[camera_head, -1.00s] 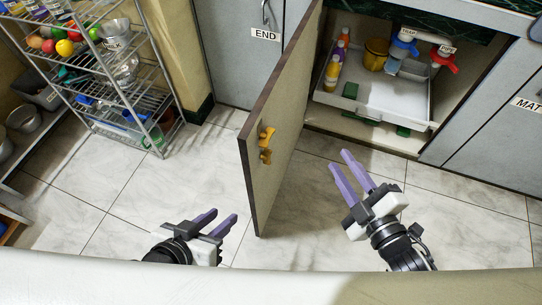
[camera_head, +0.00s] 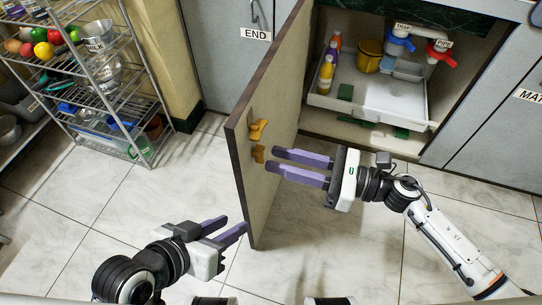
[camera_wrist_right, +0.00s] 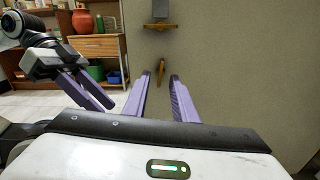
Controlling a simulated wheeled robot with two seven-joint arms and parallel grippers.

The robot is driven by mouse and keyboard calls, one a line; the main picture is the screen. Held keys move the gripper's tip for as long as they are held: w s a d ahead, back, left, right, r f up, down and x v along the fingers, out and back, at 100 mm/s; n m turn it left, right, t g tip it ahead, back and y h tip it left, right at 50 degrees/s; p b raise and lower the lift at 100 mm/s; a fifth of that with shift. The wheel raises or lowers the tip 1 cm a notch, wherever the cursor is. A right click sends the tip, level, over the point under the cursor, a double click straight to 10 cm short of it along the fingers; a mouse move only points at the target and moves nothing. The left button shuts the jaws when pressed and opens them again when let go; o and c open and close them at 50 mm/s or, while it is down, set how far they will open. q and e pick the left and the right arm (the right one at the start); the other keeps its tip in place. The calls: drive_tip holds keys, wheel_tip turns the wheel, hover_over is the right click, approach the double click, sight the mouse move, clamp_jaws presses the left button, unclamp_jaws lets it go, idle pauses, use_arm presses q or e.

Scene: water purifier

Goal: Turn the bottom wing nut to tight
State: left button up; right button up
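The open cabinet door (camera_head: 270,110) carries two orange-brown wing nuts on its inner face. The bottom wing nut (camera_head: 258,154) sits just below the top wing nut (camera_head: 257,130). In the right wrist view the bottom wing nut (camera_wrist_right: 160,72) stands upright, and the top wing nut (camera_wrist_right: 160,26) lies crosswise. My right gripper (camera_head: 271,159) is open and points at the door. Its tips (camera_wrist_right: 158,78) are on either side of the bottom wing nut in the wrist view; contact cannot be told. My left gripper (camera_head: 235,223) is open and empty, low near the door's bottom edge.
The cabinet holds a white tray (camera_head: 400,99) with bottles (camera_head: 327,72), a yellow cup (camera_head: 369,56) and pipes with blue and red valves (camera_head: 439,54). A wire rack (camera_head: 95,85) stands at the left. The floor between is clear.

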sight(261, 154)
use_arm(q)
drive_tip(key=shift+d, duration=0.1)
use_arm(e)
drive_tip(key=shift+x, duration=1.5)
clamp_jaws()
use_arm(q)
drive_tip(key=shift+r, duration=0.1)
